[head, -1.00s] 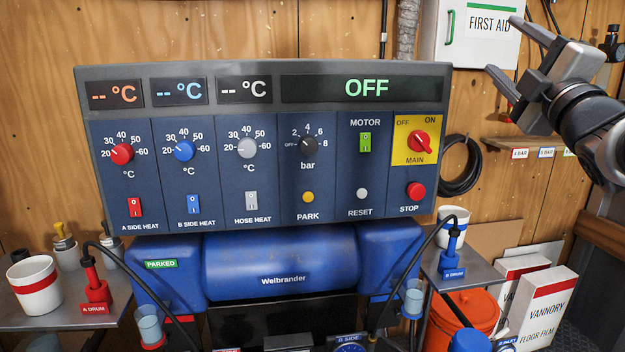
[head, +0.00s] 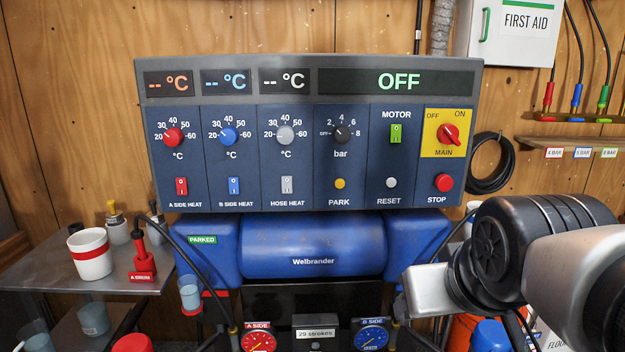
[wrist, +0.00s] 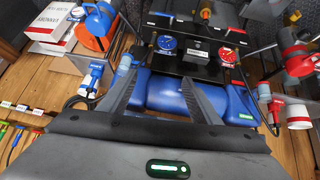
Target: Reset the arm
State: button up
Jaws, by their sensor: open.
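My gripper (wrist: 161,76) is open and empty in the wrist view, its two dark fingers apart. Behind them is the blue Welbrander machine (wrist: 166,94), seen upside down. In the head view my arm's dark wrist is at the lower right, in front of the machine's right end; the fingers cannot be made out there. The control panel (head: 300,150) reads OFF, and the machine's label (head: 202,240) reads PARKED. The red main switch (head: 449,135) sits on its yellow plate.
A metal table (head: 60,275) at left holds a white cup (head: 91,254) and a red A drum fitting (head: 141,262). Gauges (head: 259,338) are below the machine. My arm hides the lower right.

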jog(key=s+a+g+p, duration=0.2)
jog(key=s+a+p, duration=0.15)
jog(key=s, duration=0.35)
notch_tip(320, 180, up, 22)
jog(key=w+p, duration=0.1)
jog(key=p, duration=2.1)
jog(key=shift+d+r+y+p, duration=0.15)
jog(key=shift+d+y+p, duration=0.1)
jog(key=shift+y+p, duration=0.1)
